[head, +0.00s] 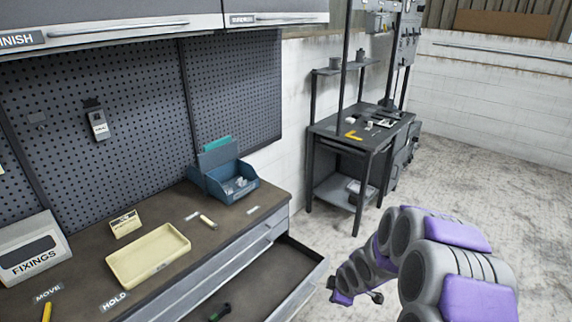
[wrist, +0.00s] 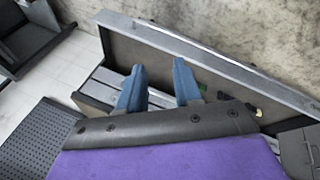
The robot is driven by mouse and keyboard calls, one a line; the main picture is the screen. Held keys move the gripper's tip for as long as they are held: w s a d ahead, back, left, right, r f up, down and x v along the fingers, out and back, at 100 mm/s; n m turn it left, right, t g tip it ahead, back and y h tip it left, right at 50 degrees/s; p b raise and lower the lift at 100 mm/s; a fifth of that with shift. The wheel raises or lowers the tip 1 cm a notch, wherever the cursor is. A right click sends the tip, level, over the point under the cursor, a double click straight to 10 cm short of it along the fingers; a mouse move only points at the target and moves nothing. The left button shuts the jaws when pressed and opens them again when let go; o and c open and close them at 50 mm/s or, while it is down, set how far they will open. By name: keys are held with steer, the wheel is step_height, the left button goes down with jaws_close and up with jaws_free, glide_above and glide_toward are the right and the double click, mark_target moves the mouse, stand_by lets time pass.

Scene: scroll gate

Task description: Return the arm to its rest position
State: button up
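My arm (head: 440,250), grey and purple, is at the lower right in the head view, bent, with its far end pointing down beside the open drawer (head: 275,275). In the wrist view my gripper (wrist: 159,66) shows two blue fingers spread apart with nothing between them. The drawer also shows in the wrist view (wrist: 215,58), beyond the fingers. I cannot make out the fingers clearly in the head view.
The workbench (head: 190,215) holds a cream tray (head: 148,256), a blue bin (head: 222,180) and a FIXINGS box (head: 32,252). A green-and-black tool (head: 220,312) lies in the drawer. A dark shelf table (head: 350,135) stands behind. The floor at right is clear.

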steer(key=s+d+r+m+g+h, duration=0.2)
steer(key=s+r+m, duration=0.2)
steer(key=s+r, duration=0.45)
steer(key=s+a+r+m+g, duration=0.1)
steer(key=s+r+m, duration=0.2)
steer(key=s, duration=0.7)
steer(key=s+a+r+m+g, duration=0.1)
steer(key=s+r+m, duration=0.3)
steer(key=s, duration=0.6)
steer(key=s+a+r+m+g, duration=0.1)
steer(key=s+r+m, duration=0.3)
steer(key=s, duration=0.6)
step_height(320, 180, up, 2)
steer(key=shift+g+y, duration=0.4)
steer(key=shift+g, duration=0.4)
steer(key=shift+w+a, duration=0.1)
